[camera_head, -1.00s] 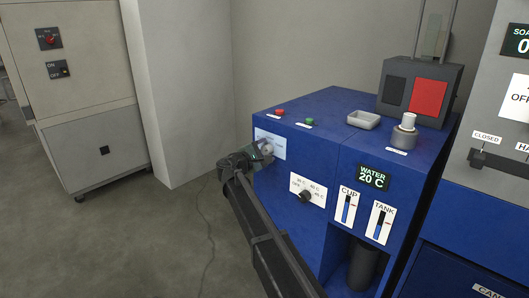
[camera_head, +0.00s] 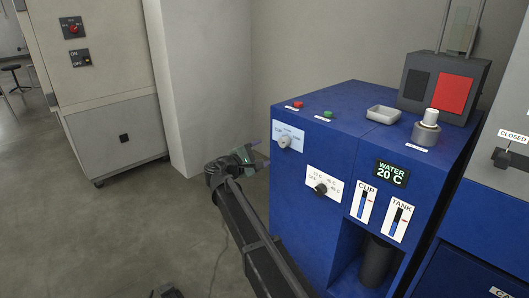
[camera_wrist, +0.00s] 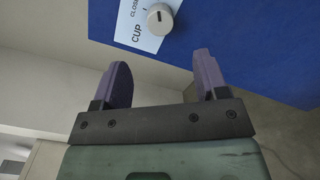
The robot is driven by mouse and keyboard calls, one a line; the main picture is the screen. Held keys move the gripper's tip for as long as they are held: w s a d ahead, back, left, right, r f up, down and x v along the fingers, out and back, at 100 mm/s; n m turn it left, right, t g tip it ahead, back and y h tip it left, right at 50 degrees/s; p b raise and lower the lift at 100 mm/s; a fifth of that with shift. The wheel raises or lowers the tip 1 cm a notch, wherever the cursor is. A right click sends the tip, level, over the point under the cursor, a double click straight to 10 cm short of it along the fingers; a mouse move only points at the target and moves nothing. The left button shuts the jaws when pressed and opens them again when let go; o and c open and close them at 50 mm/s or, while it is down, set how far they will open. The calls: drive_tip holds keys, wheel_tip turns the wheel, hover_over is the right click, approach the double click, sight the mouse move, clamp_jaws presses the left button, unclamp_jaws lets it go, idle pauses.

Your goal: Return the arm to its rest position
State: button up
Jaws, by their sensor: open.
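My gripper (camera_head: 262,153) is in front of the left face of the blue machine (camera_head: 300,218), at about the height of its upper knob. In the wrist view my gripper (camera_wrist: 162,78) shows two purple fingers spread apart with nothing between them. The round knob (camera_head: 284,142) on its white label stands just beyond the fingers, apart from them. The knob also shows in the wrist view (camera_wrist: 160,19), with "CUP" and "CLOSED" readable on its label.
A second knob (camera_head: 320,188) sits lower on the machine, with a "WATER 20 C" display (camera_head: 391,174) to its right. A beige cabinet (camera_head: 95,90) stands at the left. Open floor (camera_head: 130,225) lies between the cabinet and the machine.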

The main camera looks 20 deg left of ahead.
drive_tip(key=s+d+f+m+g, duration=0.3)
drive_tip(key=d+f, duration=0.1)
drive_tip(key=d, duration=0.3)
drive_tip(key=s+d+f+m+g+y, duration=0.1)
drive_tip(key=s+d+f+m+g, duration=0.35)
drive_tip(key=d, duration=0.35)
drive_tip(key=s+d+f+m+g, duration=0.2)
drive_tip(key=d+f+m+g, duration=0.15)
drive_tip(key=d, duration=0.35)
drive_tip(key=s+d+f+m+g+y, duration=0.25)
drive_tip(key=s+d, duration=0.25)
drive_tip(key=d, duration=0.5)
drive_tip(key=s+d+f+m+g+y, duration=0.1)
drive_tip(key=s+d+m, duration=0.2)
drive_tip(key=s+d, duration=0.45)
drive_tip(key=s+d+f+m+g+y, duration=0.2)
drive_tip(key=s+d+m, duration=0.15)
drive_tip(key=d, duration=0.85)
wheel_tip(320, 180, up, 34)
drive_tip(key=d+p, duration=0.2)
drive_tip(key=p, duration=3.1)
drive_tip(key=shift+w+p, duration=0.2)
drive_tip(key=shift+p, duration=0.2)
